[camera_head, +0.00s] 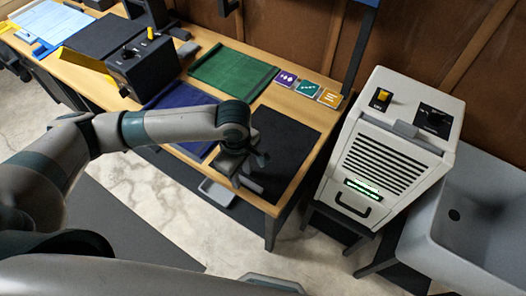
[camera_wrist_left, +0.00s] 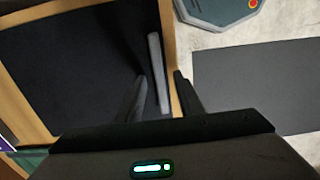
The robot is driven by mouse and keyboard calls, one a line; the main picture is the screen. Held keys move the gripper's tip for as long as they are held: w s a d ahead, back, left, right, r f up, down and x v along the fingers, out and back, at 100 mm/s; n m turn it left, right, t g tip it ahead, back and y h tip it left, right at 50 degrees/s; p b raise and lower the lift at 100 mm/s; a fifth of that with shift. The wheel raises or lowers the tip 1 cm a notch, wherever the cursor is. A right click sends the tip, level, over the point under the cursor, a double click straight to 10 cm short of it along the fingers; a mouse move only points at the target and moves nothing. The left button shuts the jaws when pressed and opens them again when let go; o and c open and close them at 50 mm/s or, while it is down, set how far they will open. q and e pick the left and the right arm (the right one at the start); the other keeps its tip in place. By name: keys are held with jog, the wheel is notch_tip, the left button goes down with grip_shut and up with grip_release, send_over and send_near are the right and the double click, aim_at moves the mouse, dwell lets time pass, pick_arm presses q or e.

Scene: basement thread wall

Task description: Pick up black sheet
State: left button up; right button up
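The black sheet (camera_head: 285,142) lies flat on the right end of the wooden table. In the left wrist view the black sheet (camera_wrist_left: 65,70) fills the upper left, with a grey bar (camera_wrist_left: 155,60) along its edge near the table rim. My left gripper (camera_head: 256,174) is over the sheet's near left part and hides some of it. In the left wrist view the fingers (camera_wrist_left: 160,77) are apart, with the bar's end showing between them. I cannot tell whether they touch it. My right gripper is not in view.
A green sheet (camera_head: 232,72) and a dark blue sheet (camera_head: 180,98) lie left of the black one. Three small cards (camera_head: 307,88) lie behind it. A white machine (camera_head: 390,150) stands close to the table's right end, beside a grey sink (camera_head: 475,215).

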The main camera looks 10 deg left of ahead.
pick_arm(q)
jog(key=shift+f, duration=0.3)
jog(key=shift+c, duration=0.6)
grip_shut()
notch_tip(320, 180, up, 10)
jog(key=b, duration=0.1)
dwell(0.6)
